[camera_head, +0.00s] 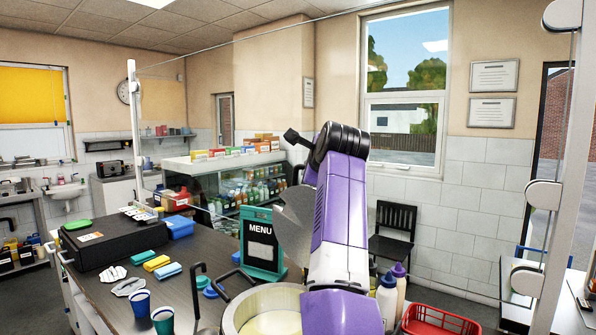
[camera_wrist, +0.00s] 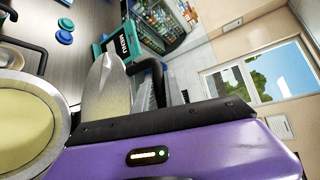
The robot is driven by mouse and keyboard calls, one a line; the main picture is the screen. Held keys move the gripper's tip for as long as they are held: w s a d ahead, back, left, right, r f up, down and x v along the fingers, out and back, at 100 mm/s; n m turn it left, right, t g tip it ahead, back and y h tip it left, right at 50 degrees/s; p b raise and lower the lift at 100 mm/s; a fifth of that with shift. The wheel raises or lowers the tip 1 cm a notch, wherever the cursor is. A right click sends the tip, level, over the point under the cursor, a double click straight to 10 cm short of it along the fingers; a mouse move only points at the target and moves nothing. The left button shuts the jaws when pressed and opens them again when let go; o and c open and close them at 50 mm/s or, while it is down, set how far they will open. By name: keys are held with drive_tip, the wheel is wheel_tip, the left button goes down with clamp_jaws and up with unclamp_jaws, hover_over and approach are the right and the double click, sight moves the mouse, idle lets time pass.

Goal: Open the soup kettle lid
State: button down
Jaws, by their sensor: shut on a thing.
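The soup kettle (camera_head: 236,318) stands at the counter's front, its round mouth uncovered and pale yellow soup (camera_head: 272,322) showing inside. It also shows at the left of the wrist view (camera_wrist: 62,112). The silver kettle lid (camera_head: 292,222) is raised steeply beside the mouth, partly hidden behind my purple arm. In the wrist view the lid (camera_wrist: 104,88) stands on edge, with its black curved handle (camera_wrist: 156,68) beside it. My gripper (camera_wrist: 153,94) is shut on the lid's handle; its fingertips are mostly hidden. In the head view my arm hides the grip.
A clear screen with a metal post (camera_head: 568,170) stands at the right. A menu stand (camera_head: 262,245) is behind the kettle. Sauce bottles (camera_head: 388,296) and a red basket (camera_head: 436,322) are to the right. Cups (camera_head: 163,318), sponges and a black case (camera_head: 112,243) lie left.

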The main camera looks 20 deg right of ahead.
drive_tip(key=shift+w+d, duration=0.15)
drive_tip(key=shift+d, duration=0.1)
drive_tip(key=c, duration=1.4)
unclamp_jaws()
drive_tip(key=b+v, duration=0.3)
drive_tip(key=v, duration=0.4)
drive_tip(key=shift+s+r, duration=0.2)
drive_tip(key=shift+s, duration=0.2)
